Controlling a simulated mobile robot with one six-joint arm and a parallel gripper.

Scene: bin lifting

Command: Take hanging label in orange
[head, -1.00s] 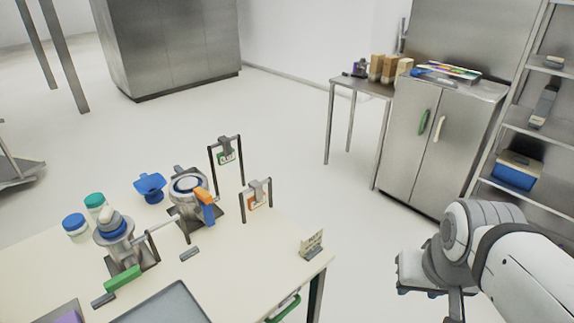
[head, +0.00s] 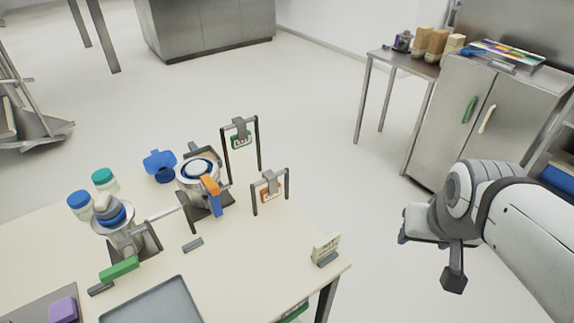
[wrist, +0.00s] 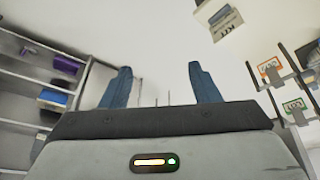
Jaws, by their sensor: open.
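The orange-framed hanging label (head: 268,193) hangs from a grey clip on a low black stand (head: 254,203) near the table's far right edge. It also shows in the wrist view (wrist: 270,67), at the right. A green-framed label (head: 241,140) hangs on a taller stand behind it; the wrist view shows it too (wrist: 294,105). My gripper (wrist: 160,85) is open and empty, its two blue fingers apart. In the head view my arm is at the right, off the table, well apart from the labels.
A sign card (head: 326,248) stands at the table's right corner. Two metal devices, a blue holder (head: 160,165), capped jars and a grey tray (head: 155,303) occupy the table (head: 235,275). A cabinet (head: 470,120) and side table stand behind. The floor between is clear.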

